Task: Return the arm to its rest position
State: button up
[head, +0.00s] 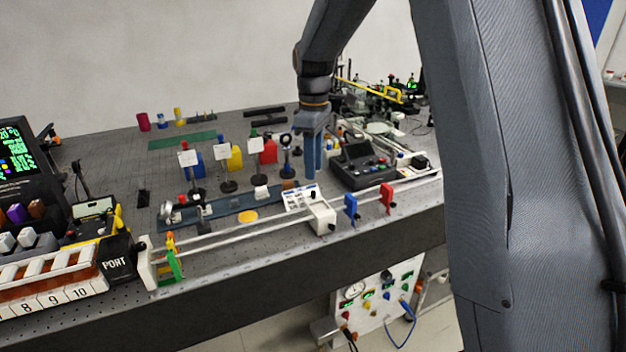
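My arm comes down from the top of the head view, and my gripper (313,172) hangs from it, pointing down over the right middle of the bench (110,150). Its two blue-grey fingers sit close together, with a narrow dark line between them. I see nothing held at the tips. The tips are near a white labelled block (300,197) and left of a dark control box (362,165). I cannot tell how high above the bench the tips are. The rest position is not marked in the view.
A rail (240,238) runs along the front, with a white block (321,217) and blue (351,209) and red (387,197) holders. Labelled cards (222,152) stand before coloured bottles (234,158). A numbered rack (50,285) fills the left front. Optics crowd the back right.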

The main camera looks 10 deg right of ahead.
jog(key=shift+r, duration=0.65)
jog(key=s+f+m, duration=0.3)
jog(key=s, duration=0.5)
jog(key=s+d+f+m+t, duration=0.1)
jog(key=s+f+m, duration=0.2)
jog(key=s, duration=0.6)
jog(key=s+d+f+m, duration=0.1)
jog(key=s+f+m, duration=0.2)
jog(key=s, duration=0.6)
jog(key=shift+f+m+b, duration=0.25)
jog(key=shift+m+b, duration=0.05)
jog(key=shift+m, duration=0.9)
jog(key=shift+d, duration=0.1)
